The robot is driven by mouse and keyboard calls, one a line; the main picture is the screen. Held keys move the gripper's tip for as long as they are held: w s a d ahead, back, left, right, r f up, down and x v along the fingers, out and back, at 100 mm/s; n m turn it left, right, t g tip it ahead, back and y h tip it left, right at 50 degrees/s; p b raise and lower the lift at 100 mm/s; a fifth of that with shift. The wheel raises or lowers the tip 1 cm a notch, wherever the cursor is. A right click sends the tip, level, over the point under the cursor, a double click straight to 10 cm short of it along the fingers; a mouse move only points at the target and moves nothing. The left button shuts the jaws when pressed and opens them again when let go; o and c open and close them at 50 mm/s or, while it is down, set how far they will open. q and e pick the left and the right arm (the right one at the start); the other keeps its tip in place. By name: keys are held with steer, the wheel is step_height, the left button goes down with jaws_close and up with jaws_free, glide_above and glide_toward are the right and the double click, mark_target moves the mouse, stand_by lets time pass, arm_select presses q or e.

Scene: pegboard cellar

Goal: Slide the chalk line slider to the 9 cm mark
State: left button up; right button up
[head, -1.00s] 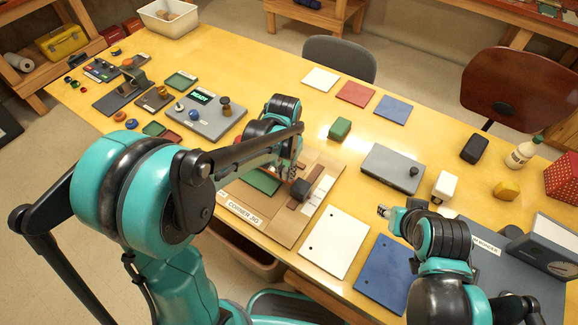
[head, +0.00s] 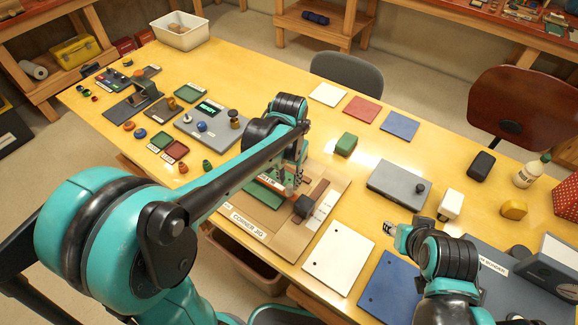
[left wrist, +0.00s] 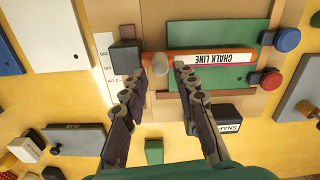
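The corner jig board (head: 285,240) lies on the table and also shows in the left wrist view (left wrist: 110,15). On it is a green plate (left wrist: 215,30) with an orange bar (left wrist: 150,58) labelled CHALK LINE. A dark block (left wrist: 125,57) sits at the bar's left end beside a white scale strip (left wrist: 106,65); it also shows in the head view (head: 303,206). I cannot read the block's exact mark.
A white panel (head: 338,252) and a blue panel (head: 388,284) lie right of the jig. A grey box (head: 398,183) and a green block (head: 346,144) stand behind. Red (left wrist: 270,78) and blue (left wrist: 287,40) knobs sit right of the green plate in the wrist view.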

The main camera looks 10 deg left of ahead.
arm_select(q)
step_height(320, 180, up, 7)
stand_by(0.7)
steer(key=s+a+f+n+t, duration=0.2)
steer(key=s+a+t, duration=0.4)
steer(key=s, duration=0.5)
steer(key=shift+s+a+f+n+t, duration=0.15)
steer(key=shift+s+a+n+t, duration=0.15)
steer(key=shift+t, duration=0.3)
stand_by(1.7)
